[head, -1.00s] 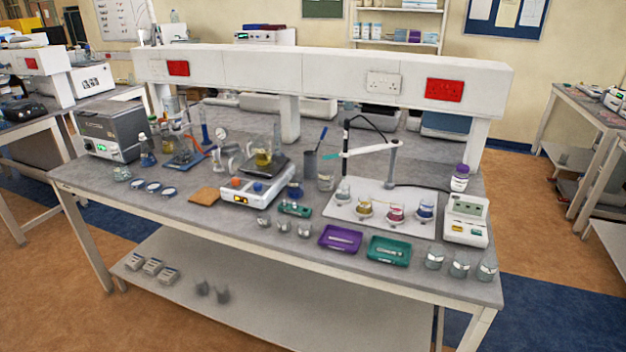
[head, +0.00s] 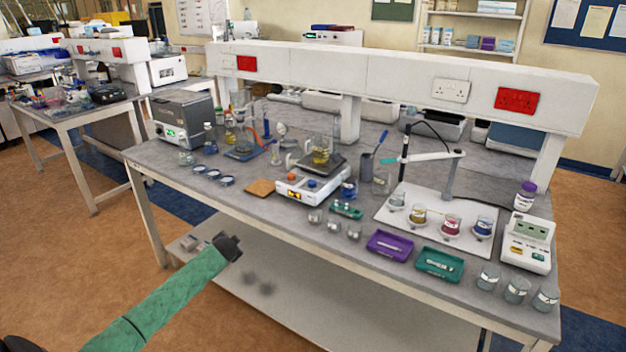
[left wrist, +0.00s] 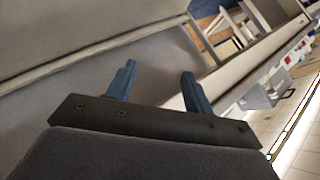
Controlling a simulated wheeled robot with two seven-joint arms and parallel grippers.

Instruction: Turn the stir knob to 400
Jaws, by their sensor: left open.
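The white hotplate stirrer (head: 311,194) stands on the bench with a dark top plate. An orange knob (head: 291,180) and a blue knob (head: 312,183) sit on its front; their markings are too small to read, and I cannot tell which is the stir knob. A beaker of yellow liquid (head: 321,156) stands on the plate. My left gripper (head: 231,246) is in front of the bench, below and left of the stirrer and apart from it. In the left wrist view its two blue fingers (left wrist: 160,82) are open and empty. My right gripper is not in view.
In front of the stirrer are small glass vessels (head: 333,226) and a green rack (head: 346,210). A brown pad (head: 260,187) lies to its left. Purple (head: 390,245) and green (head: 440,264) trays lie to the right. The lower shelf (head: 300,292) is under the bench.

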